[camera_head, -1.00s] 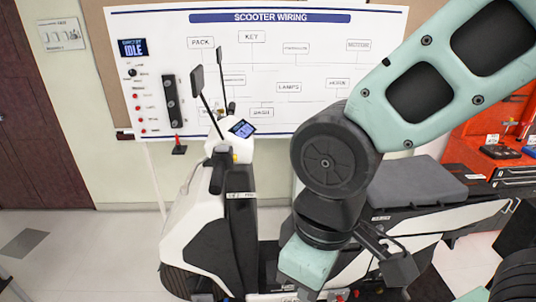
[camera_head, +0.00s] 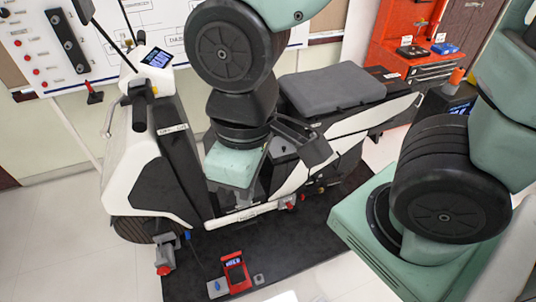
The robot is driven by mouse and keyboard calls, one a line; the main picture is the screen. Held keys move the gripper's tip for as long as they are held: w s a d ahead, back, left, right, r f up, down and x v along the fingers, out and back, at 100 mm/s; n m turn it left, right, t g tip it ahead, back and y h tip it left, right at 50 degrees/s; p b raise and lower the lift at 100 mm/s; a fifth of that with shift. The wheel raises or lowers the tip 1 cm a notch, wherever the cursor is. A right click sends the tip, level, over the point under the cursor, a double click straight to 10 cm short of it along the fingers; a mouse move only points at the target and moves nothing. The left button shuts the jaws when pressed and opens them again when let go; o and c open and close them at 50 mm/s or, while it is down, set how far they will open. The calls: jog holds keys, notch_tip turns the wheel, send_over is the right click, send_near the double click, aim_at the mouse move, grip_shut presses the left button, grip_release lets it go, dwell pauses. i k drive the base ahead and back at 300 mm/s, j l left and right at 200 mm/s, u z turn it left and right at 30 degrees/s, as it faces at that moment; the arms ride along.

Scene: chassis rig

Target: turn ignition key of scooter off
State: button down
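The white and black scooter (camera_head: 122,172) stands on a dark mat, with its handlebar and lit dash screen (camera_head: 158,57) at the upper left. I cannot make out the ignition key; the area below the dash is small and dark. My arm hangs in front of the scooter's middle. My gripper (camera_head: 303,147) is at its lower end, in front of the seat and footwell area, well to the right of and below the dash. Its fingers are partly hidden by my wrist, so I cannot tell whether they are open.
A red device (camera_head: 235,271) lies on the dark mat (camera_head: 300,240) in front of the scooter. A wiring board (camera_head: 25,60) stands behind at the left. An orange-red tool cabinet (camera_head: 402,70) is at the back right. The pale floor at the lower left is clear.

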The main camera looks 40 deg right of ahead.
aim_at(176, 140)
jog(key=i+j+u, duration=0.2)
jog(key=j, duration=0.25)
jog(key=j+u, duration=0.15)
jog(key=j, duration=0.3)
jog(key=i+j+u, duration=0.2)
jog(key=j, duration=0.2)
